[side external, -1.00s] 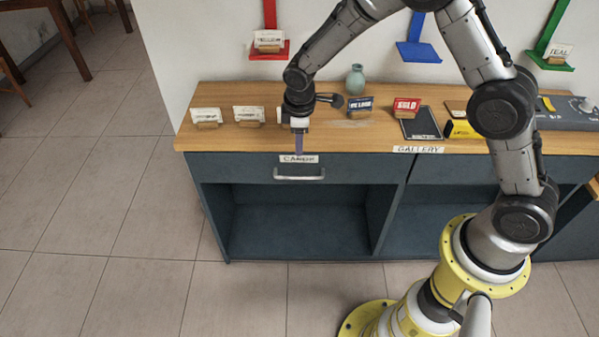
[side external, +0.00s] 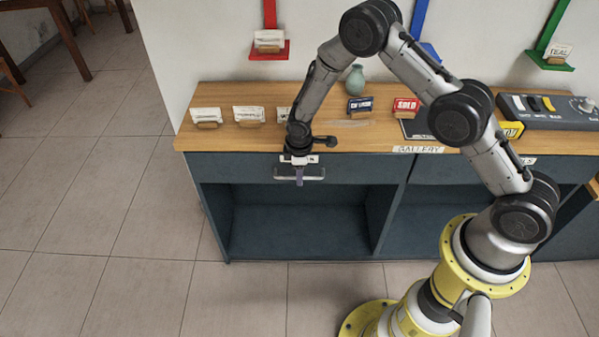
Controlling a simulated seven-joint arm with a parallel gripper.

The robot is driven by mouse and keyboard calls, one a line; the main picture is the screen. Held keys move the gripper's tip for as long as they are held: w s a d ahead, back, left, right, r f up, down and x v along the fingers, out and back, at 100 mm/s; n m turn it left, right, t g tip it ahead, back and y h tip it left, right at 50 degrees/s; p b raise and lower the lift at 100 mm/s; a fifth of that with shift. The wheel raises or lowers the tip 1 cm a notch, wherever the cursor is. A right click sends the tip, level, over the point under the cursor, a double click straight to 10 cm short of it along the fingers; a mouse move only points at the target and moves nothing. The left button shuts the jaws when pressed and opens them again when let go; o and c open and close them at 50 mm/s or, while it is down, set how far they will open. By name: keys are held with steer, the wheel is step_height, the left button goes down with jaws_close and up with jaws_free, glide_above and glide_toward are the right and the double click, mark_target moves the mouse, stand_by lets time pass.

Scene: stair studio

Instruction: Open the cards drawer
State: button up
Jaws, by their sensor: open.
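The cards drawer (side external: 235,169) is the left drawer of the dark blue cabinet, and its front looks flush with the cabinet. Its silver bar handle (side external: 316,178) runs across the middle of the front. The drawer's label is mostly hidden behind my gripper (side external: 299,180). My gripper points down in front of the drawer, with its fingers overlapping the left-centre part of the handle in the picture. It is open, but I cannot tell whether the fingers are around the handle or only in front of it.
Card holders (side external: 249,115) stand along the wooden top (side external: 225,135), with a teal vase (side external: 355,80), a blue sign (side external: 359,106) and a red sign (side external: 405,106). A grey console (side external: 550,111) is at the right. Open shelves (side external: 300,225) lie below, and the floor in front is clear.

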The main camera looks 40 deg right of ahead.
steer(key=shift+f, duration=0.2)
jaws_close()
stand_by(1.4)
